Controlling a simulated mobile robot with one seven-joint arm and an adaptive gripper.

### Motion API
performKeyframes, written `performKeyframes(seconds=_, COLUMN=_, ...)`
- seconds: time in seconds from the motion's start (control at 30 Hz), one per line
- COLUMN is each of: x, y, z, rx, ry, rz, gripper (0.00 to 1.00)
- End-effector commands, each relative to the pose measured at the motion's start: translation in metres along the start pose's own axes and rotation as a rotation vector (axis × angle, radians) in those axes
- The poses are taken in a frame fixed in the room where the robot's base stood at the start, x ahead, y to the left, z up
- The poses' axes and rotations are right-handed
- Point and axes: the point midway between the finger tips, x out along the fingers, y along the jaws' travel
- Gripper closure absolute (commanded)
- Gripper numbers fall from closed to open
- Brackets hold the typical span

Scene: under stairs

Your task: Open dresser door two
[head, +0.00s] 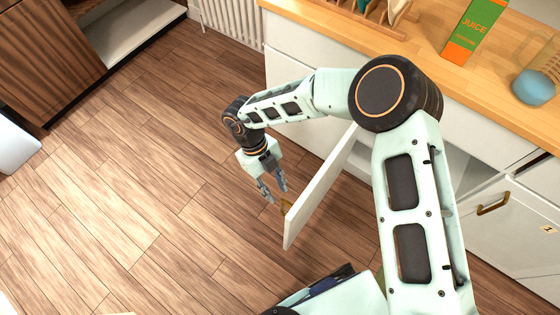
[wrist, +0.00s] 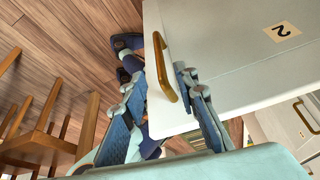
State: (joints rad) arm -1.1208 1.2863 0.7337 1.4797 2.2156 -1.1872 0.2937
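Door two is a white panel with a tan label reading 2 (wrist: 281,31), and it shows in the wrist view (wrist: 225,60). In the head view the door (head: 318,190) stands swung well out from the dresser front (head: 465,110), with part of the cabinet interior showing behind it. Its brass handle (wrist: 162,65) is near the door's free edge; a bit of it shows in the head view (head: 286,204). My gripper (head: 276,191) is at the handle side of the door. In the wrist view its fingers (wrist: 160,82) are apart, with the handle between them; contact cannot be told.
A second white door with a brass handle (head: 493,203) is at the right. A wooden chair (wrist: 45,130) is at the wrist view's left. Floor at left (head: 140,190) is clear.

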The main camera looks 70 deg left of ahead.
Motion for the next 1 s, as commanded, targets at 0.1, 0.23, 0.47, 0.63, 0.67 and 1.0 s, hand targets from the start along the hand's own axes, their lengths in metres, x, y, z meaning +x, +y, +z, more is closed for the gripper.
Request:
performKeyframes(seconds=0.1, x=-0.021, y=0.0, z=0.0, rx=0.0, ry=-0.002, rz=-0.001, gripper=0.73)
performKeyframes(seconds=0.23, x=-0.035, y=0.0, z=0.0, rx=-0.001, ry=0.0, rz=0.0, gripper=0.73)
performKeyframes(seconds=0.47, x=-0.042, y=0.001, z=-0.001, rx=-0.001, ry=0.001, rz=0.0, gripper=0.73)
performKeyframes(seconds=0.63, x=-0.041, y=0.001, z=0.0, rx=-0.001, ry=0.001, rz=0.0, gripper=0.73)
performKeyframes(seconds=0.67, x=-0.041, y=0.0, z=0.0, rx=-0.001, ry=0.001, rz=0.0, gripper=0.73)
performKeyframes(seconds=1.0, x=-0.042, y=-0.006, z=-0.002, rx=-0.003, ry=-0.003, rz=-0.011, gripper=0.73)
